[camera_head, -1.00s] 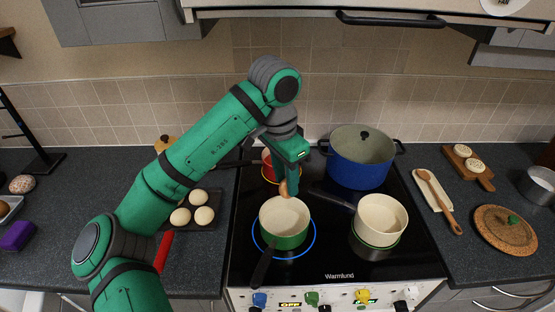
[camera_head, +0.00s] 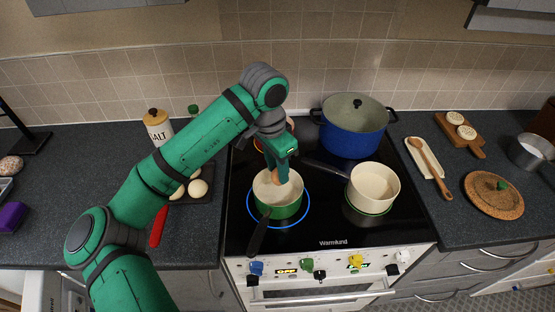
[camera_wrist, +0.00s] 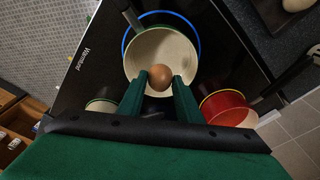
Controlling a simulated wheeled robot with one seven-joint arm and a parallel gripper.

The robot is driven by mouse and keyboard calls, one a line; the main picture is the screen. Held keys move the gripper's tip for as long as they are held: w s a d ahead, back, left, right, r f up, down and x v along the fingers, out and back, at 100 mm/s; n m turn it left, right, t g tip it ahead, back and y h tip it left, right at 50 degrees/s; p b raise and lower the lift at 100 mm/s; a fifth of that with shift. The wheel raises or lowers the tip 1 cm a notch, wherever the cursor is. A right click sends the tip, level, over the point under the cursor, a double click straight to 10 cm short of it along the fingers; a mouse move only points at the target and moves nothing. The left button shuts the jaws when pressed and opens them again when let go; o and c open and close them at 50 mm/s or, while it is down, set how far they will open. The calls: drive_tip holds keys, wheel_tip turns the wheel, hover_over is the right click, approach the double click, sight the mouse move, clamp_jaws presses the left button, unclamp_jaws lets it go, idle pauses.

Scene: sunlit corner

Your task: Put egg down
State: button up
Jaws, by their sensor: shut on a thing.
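A brown egg (camera_wrist: 159,77) is pinched between the two green fingers of my gripper (camera_wrist: 172,88) in the wrist view. In the head view my gripper (camera_head: 279,177) points down over a green saucepan (camera_head: 284,211) with a cream inside, and the egg (camera_head: 275,176) shows at its fingertips. The egg is over the pan's opening, at or just inside the rim; the exact height above the pan floor is hard to tell. In the wrist view the pan (camera_wrist: 180,54) lies behind the egg.
The pan sits on a burner with a lit blue ring (camera_head: 264,222) on the black stove (camera_head: 325,226). A cream pan (camera_head: 373,187) stands right, a blue pot (camera_head: 354,140) behind. A red pot (camera_wrist: 226,106) is close to my gripper in the wrist view.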

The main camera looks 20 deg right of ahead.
drive_tip(key=shift+f, duration=1.5)
drive_tip(key=o, duration=0.8)
drive_tip(key=shift+c, duration=0.2)
drive_tip(key=shift+r, duration=3.5)
